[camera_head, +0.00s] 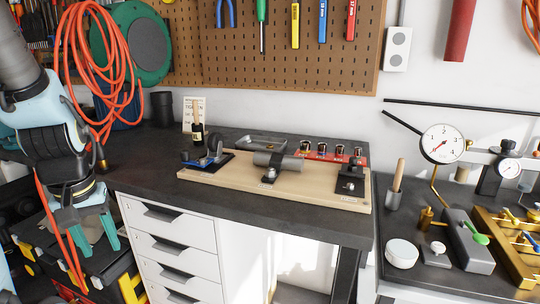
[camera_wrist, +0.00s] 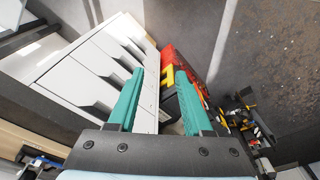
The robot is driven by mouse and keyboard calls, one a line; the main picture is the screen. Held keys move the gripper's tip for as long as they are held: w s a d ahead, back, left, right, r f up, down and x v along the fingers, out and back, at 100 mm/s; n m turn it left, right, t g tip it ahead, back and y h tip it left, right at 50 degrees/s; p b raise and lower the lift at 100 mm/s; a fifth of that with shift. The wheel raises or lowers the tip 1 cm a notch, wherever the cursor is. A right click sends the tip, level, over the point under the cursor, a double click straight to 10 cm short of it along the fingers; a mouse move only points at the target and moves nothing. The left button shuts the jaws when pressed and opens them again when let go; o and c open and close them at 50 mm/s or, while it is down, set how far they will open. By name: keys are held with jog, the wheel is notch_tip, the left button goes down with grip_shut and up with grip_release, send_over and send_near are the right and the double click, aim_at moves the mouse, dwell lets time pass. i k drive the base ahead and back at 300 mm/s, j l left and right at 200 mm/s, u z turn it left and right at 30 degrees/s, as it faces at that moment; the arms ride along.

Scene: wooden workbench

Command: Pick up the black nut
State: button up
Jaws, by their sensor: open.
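My gripper (camera_head: 97,240) hangs at the left, beside the white drawer unit and below the level of the bench top. Its two green fingers are apart and empty, and they also show in the wrist view (camera_wrist: 159,85). I cannot single out the black nut for sure in either view. A wooden board (camera_head: 225,178) on the dark bench (camera_head: 143,176) carries several small dark and metal parts, among them a grey cylinder (camera_head: 278,161) and a black fixture (camera_head: 350,182) at its right end. My gripper is well to the left of the board and apart from it.
A red rack (camera_head: 313,155) with small parts stands behind the board. White drawers (camera_head: 170,240) are under the bench. A black toolbox with yellow and red parts (camera_wrist: 168,66) lies below my gripper. The right bench holds a dial gauge (camera_head: 442,143) and a white round container (camera_head: 402,253).

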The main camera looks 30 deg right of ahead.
aim_at(352, 167)
jog(key=k+l+u, duration=0.55)
jog(key=k+u, duration=0.35)
jog(key=k+l, duration=0.2)
jog(key=l, duration=0.2)
jog(key=k+l, duration=0.15)
jog(key=l, duration=0.25)
